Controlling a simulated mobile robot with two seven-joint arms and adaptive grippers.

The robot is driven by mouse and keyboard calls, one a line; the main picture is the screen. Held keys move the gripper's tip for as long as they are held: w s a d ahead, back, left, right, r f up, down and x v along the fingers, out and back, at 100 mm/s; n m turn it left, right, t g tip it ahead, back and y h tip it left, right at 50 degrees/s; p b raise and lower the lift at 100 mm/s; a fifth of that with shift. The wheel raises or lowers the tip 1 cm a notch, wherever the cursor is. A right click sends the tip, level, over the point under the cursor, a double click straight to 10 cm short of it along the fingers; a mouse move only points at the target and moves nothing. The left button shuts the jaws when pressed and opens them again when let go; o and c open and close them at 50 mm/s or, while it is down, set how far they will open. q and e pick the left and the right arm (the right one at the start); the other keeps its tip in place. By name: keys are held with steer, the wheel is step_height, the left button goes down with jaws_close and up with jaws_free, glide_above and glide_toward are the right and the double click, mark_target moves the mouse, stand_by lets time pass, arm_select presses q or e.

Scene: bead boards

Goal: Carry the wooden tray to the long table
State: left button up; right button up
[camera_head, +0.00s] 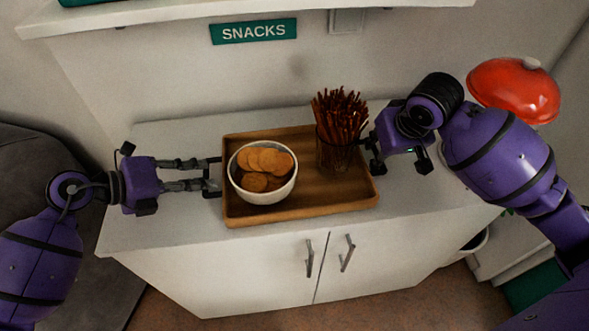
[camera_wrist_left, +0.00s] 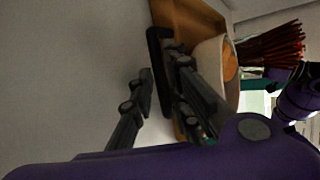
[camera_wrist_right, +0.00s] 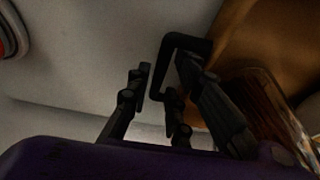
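The wooden tray (camera_head: 310,206) lies on a white cabinet top. It carries a white bowl (camera_head: 263,196) of round biscuits and a glass (camera_head: 335,158) of dark red-brown sticks. My left gripper (camera_head: 211,174) is at the tray's left end, its fingers apart. In the left wrist view a black handle (camera_wrist_left: 157,75) lies between the fingertips, with a gap on one side. My right gripper (camera_head: 374,156) is at the right end, partly hidden by its own wrist. In the right wrist view its fingers are also apart, with the other black handle (camera_wrist_right: 163,72) between them. The long table is not identifiable.
The white cabinet (camera_head: 220,272) has two doors with metal handles. A green SNACKS sign (camera_head: 253,32) is on the wall behind, below a shelf (camera_head: 180,12). A red dome-shaped thing (camera_head: 514,90) stands right, behind my right arm. A dark grey rounded surface (camera_head: 40,165) is at left.

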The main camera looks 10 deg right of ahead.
arm_select(q)
steer(key=shift+w+d+f, duration=0.15)
steer(key=shift+w+d, duration=0.05)
steer(key=shift+d, duration=0.1)
arm_select(e)
steer(key=shift+w+f, duration=0.2)
steer(key=shift+f, duration=0.15)
steer(key=shift+c, duration=0.3)
arm_select(q)
jaws_close()
arm_select(e)
jaws_close()
steer(key=shift+r, duration=0.1)
